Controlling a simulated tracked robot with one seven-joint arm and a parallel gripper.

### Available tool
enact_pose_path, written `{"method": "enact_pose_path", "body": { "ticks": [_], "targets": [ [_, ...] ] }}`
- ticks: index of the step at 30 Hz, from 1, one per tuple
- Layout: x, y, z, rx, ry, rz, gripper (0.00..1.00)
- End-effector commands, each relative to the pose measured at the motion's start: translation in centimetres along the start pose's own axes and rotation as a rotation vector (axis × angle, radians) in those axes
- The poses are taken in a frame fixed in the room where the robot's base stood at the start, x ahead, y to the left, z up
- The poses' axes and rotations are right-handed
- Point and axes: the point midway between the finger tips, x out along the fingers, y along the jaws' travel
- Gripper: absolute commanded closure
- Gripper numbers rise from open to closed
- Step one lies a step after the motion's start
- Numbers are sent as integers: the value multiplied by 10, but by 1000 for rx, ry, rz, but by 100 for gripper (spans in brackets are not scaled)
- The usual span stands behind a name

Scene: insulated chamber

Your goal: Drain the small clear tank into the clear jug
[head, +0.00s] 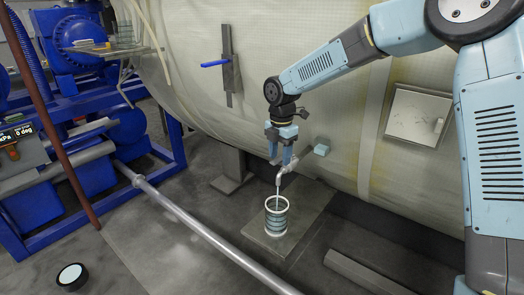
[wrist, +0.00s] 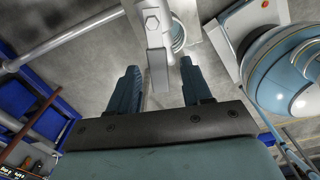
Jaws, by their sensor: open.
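The clear jug (head: 277,222), a ringed cylinder, stands upright on a floor plate below a grey drain spout (head: 290,180) on the chamber's underside. A thin pale line, apparently liquid, runs from the spout into the jug. In the wrist view part of the jug (wrist: 178,38) shows beyond the fingers. My gripper (head: 280,156) is open just above the spout. In the wrist view its two fingers (wrist: 160,90) stand apart with a grey bar with a hex nut (wrist: 153,25) between them; contact cannot be told. I cannot clearly identify the small clear tank; a clear vessel (head: 125,34) stands at upper left.
The large pale chamber (head: 340,130) curves behind my arm, with a blue-handled lever (head: 214,64) and a square hatch (head: 417,114). Blue pump machinery (head: 85,165) stands left. A metal pipe (head: 205,232) crosses the floor before the jug. A dark-rimmed round object (head: 72,275) lies front left.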

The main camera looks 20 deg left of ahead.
Motion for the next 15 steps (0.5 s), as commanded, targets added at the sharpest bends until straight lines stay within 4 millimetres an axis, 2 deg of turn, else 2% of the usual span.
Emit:
{"method": "enact_pose_path", "body": {
  "ticks": [5,15],
  "targets": [
    [-13,0,1,1,-2,1,51],
    [-77,1,3,2,-2,3,51]
  ]
}}
